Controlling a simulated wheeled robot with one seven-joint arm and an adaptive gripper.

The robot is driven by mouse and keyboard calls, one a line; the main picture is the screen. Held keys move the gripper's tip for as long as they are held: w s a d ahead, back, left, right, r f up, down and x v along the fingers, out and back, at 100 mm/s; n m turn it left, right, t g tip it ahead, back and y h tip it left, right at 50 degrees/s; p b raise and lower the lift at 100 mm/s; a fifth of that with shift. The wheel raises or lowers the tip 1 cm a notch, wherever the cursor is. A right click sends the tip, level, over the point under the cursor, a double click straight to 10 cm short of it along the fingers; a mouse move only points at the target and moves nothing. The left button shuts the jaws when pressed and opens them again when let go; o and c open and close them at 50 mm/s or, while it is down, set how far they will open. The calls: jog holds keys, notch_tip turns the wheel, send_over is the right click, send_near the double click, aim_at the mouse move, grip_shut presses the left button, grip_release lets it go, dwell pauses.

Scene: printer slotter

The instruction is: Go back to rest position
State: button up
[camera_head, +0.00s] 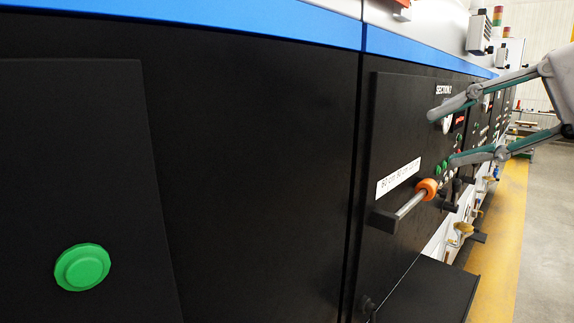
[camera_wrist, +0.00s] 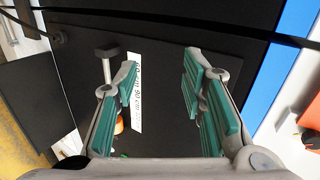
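My gripper (camera_head: 441,138) is at the right of the head view, in front of the black machine panel marked SECTION. Its two fingers are spread wide apart with nothing between them. In the wrist view my gripper (camera_wrist: 158,88) also shows open, its green pads facing each other across bare black panel. The panel (camera_head: 392,140) carries an orange knob (camera_head: 428,188) on a metal rod beside a white printed scale (camera_head: 398,179). In the wrist view the scale (camera_wrist: 137,95) and part of the orange knob (camera_wrist: 119,126) show by the left finger, which partly hides the knob.
A large green button (camera_head: 82,267) is on the black machine face at left. Small green buttons (camera_head: 441,167) sit near the lower finger. A dark shelf (camera_head: 432,290) juts out below the panel. A yellow floor strip (camera_head: 500,240) and open grey floor (camera_head: 548,240) lie at right.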

jog(key=s+f+n+g+h, duration=0.1)
jog(key=s+f+n+h, duration=0.1)
jog(key=f, duration=0.5)
jog(key=s+f+n+g+h, duration=0.1)
jog(key=s+f+n+h, duration=0.2)
jog(key=f, duration=0.4)
jog(key=s+a+f+n+h, duration=0.1)
jog(key=s+f+n+h, duration=0.1)
jog(key=f, duration=0.5)
jog(key=shift+s+n+g+h, duration=0.35)
jog(key=shift+n+h, duration=0.25)
jog(key=shift+h, duration=0.4)
jog(key=shift+c, duration=0.6)
